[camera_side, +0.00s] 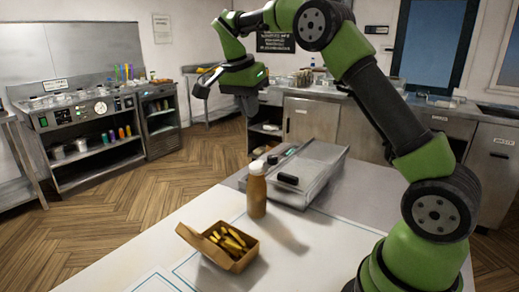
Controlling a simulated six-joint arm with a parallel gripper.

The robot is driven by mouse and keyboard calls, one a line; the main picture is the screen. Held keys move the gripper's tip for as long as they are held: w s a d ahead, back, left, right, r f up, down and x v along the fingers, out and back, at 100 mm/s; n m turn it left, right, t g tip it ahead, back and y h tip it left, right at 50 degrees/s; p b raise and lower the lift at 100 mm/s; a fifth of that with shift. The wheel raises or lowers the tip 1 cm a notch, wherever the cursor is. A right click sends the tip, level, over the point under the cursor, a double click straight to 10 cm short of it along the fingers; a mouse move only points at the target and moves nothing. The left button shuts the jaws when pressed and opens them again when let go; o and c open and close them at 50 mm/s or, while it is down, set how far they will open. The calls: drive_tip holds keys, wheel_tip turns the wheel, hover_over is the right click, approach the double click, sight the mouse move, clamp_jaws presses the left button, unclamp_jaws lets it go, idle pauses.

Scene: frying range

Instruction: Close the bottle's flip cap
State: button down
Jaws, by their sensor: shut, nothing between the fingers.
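A brown bottle (257,193) with a white top (257,167) stands upright on the white table (330,250). The cap is too small here to tell whether its flip part is open or shut. My gripper (202,88) is shut and empty, high above the table, up and to the left of the bottle in the picture.
An open cardboard box (229,254) with fries sits in front of the bottle, to its left. A grey metal fryer (318,165) with a dark handle stands just behind the bottle, to its right.

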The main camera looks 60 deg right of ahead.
sight(259, 161)
drive_tip(key=shift+t+h, duration=0.3)
drive_tip(key=shift+h, duration=0.2)
drive_tip(key=x, duration=0.4)
drive_tip(key=a+x, duration=0.1)
drive_tip(key=x, duration=0.7)
drive_tip(key=shift+s+a+f, duration=0.1)
drive_tip(key=shift+a+f, duration=0.05)
drive_tip(key=shift+f, duration=0.45)
